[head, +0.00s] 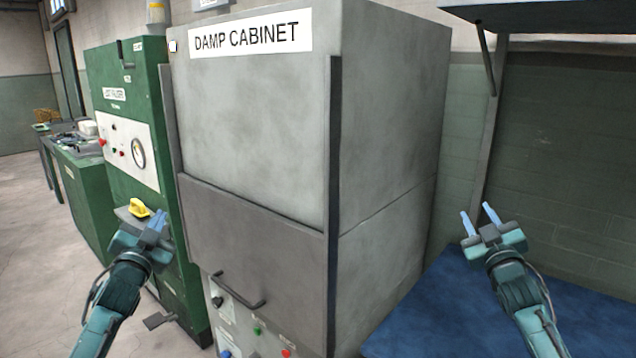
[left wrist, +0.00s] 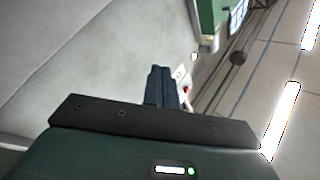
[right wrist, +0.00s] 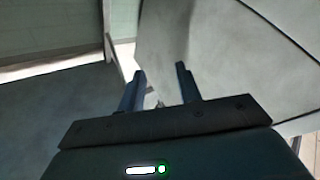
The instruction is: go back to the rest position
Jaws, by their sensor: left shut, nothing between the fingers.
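My left gripper (head: 158,224) is raised in front of the green machine, left of the damp cabinet. Its two fingers are together with nothing between them, as the left wrist view (left wrist: 161,86) also shows. My right gripper (head: 477,219) is raised in front of the blue-topped table, right of the cabinet. Its fingers stand apart and empty, as the right wrist view (right wrist: 158,88) also shows. Both grippers appear clear of the things around them.
The grey damp cabinet (head: 395,120) stands in the middle, its front closed, with a handle (head: 238,292) low down. A green machine (head: 130,75) with a gauge and a yellow part (head: 139,208) is at left. A blue tabletop (head: 430,300) and a shelf (head: 560,14) are at right. Floor is open at far left.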

